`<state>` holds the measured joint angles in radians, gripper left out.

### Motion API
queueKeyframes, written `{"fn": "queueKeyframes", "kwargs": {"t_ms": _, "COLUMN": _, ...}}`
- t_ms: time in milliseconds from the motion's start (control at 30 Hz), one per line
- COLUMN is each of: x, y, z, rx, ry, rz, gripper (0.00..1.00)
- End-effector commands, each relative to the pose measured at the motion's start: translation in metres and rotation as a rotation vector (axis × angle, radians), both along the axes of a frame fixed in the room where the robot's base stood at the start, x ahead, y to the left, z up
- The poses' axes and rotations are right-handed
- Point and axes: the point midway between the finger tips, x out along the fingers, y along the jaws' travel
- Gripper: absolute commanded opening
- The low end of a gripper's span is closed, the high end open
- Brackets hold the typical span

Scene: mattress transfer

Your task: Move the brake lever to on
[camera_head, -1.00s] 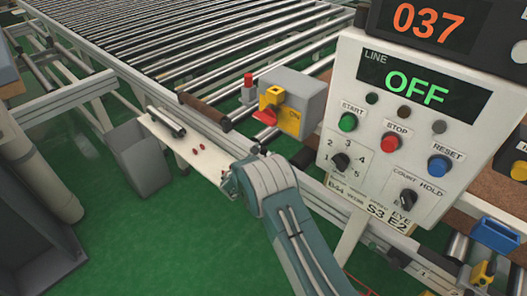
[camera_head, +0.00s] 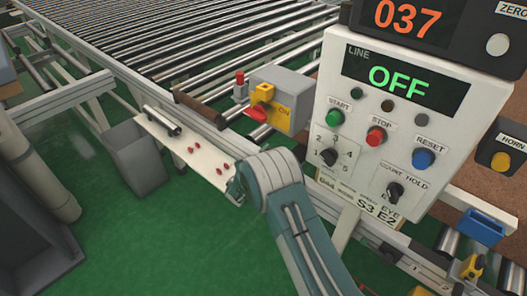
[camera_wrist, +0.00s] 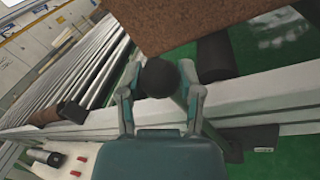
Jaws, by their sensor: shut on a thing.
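My gripper (camera_wrist: 160,100) is closed around a dark round knob (camera_wrist: 160,77) in the wrist view, one finger on each side. In the head view my arm hides the gripper and the knob.
A control panel (camera_head: 350,105) reading LINE OFF stands right of my arm. The roller conveyor (camera_head: 190,45) fills the back. A white shelf (camera_head: 180,143) with small red parts and a grey bin (camera_head: 140,155) are at left. A brown board (camera_wrist: 200,22) hangs close above the knob.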

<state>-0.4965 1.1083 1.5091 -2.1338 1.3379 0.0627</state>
Motion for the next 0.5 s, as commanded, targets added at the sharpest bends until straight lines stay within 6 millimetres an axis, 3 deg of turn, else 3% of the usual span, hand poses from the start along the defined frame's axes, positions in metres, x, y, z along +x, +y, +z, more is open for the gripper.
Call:
{"fn": "queueKeyframes", "kwargs": {"t_ms": 200, "x": -0.024, "y": -0.033, "z": 0.000, "rx": 0.150, "ry": -0.116, "rz": -0.006, "gripper": 0.00}}
{"fn": "queueKeyframes", "kwargs": {"t_ms": 500, "x": -0.051, "y": -0.067, "z": -0.009, "rx": 0.330, "ry": -0.253, "rz": -0.005, "gripper": 0.00}}
